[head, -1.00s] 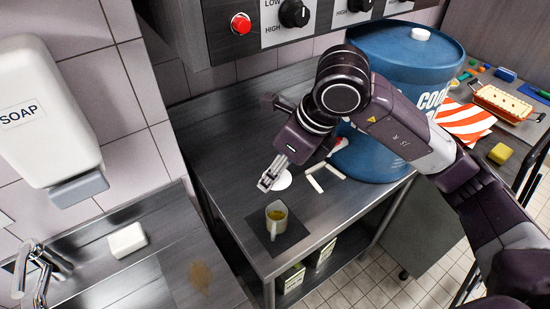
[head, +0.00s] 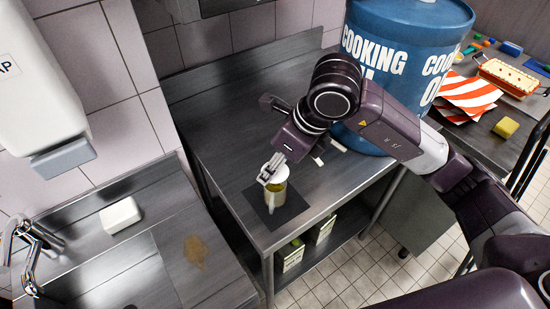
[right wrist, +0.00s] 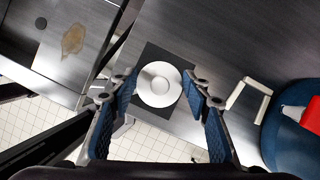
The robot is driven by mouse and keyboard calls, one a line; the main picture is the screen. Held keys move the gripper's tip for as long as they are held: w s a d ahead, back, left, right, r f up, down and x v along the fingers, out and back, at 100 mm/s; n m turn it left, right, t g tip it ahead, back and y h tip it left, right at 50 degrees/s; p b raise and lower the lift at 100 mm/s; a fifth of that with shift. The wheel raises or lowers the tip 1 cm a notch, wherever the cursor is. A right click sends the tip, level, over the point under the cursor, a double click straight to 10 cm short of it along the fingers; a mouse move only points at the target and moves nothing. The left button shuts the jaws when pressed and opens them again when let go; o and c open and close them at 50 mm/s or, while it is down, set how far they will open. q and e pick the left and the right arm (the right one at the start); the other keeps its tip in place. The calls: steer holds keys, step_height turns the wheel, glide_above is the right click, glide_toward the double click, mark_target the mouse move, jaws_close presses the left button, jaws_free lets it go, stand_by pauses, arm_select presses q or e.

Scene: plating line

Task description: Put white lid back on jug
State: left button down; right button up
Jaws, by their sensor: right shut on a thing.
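The glass jug (head: 279,196) with yellow liquid stands upright on a dark square mat (head: 295,208) at the steel table's front left corner. My right gripper (head: 270,174) is shut on the white lid (head: 281,173) and holds it level at the jug's mouth. In the right wrist view the round lid (right wrist: 159,92) with its knob lies between my fingertips and hides most of the jug. Whether the lid touches the rim or hovers just above it, I cannot tell. My left gripper is not in view.
A blue cooking oil drum (head: 375,62) stands at the table's back right. A white angular frame (right wrist: 262,91) and a red object (right wrist: 294,113) show in the right wrist view. A sink with white soap (head: 120,216) is on the left. The table behind the jug is clear.

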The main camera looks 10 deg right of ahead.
mark_target(275, 176)
step_height(275, 176, down, 3)
steer(key=shift+r+b, duration=0.1)
steer(key=shift+b, duration=0.75)
steer(key=shift+f+b, duration=0.55)
steer(key=shift+f+b, duration=0.1)
steer(key=shift+b, duration=0.3)
steer(key=o, duration=0.8)
steer(key=shift+o, duration=0.2)
steer(key=v, duration=1.2)
